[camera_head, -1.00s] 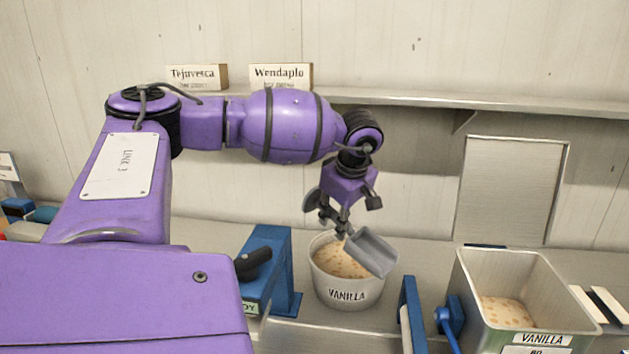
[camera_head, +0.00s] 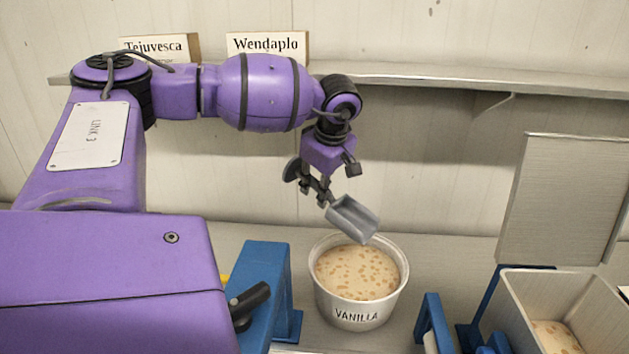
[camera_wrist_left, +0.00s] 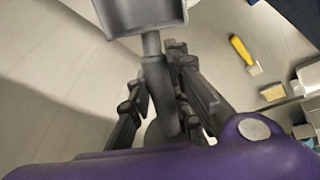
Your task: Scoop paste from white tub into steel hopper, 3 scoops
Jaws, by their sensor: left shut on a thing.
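The white tub (camera_head: 358,316), labelled VANILLA, stands on the counter and holds pale paste with tan bits (camera_head: 357,272). My left gripper (camera_head: 316,190) is shut on the handle of a grey metal scoop (camera_head: 352,219). The scoop is held above the back rim of the tub, tilted down to the right. Its inside looks empty of paste in the head view. In the left wrist view the scoop (camera_wrist_left: 140,14) shows at the top, with its handle between my fingers (camera_wrist_left: 160,95). The steel hopper (camera_head: 520,296) is at the right, cut off by the frame, with some paste (camera_head: 556,337) inside. My right gripper is not in view.
A blue stand (camera_head: 265,285) with a black handle is left of the tub. A blue bracket (camera_head: 432,325) stands between tub and hopper. A raised metal lid (camera_head: 557,200) is behind the hopper. A shelf (camera_head: 430,78) with name cards runs along the wall.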

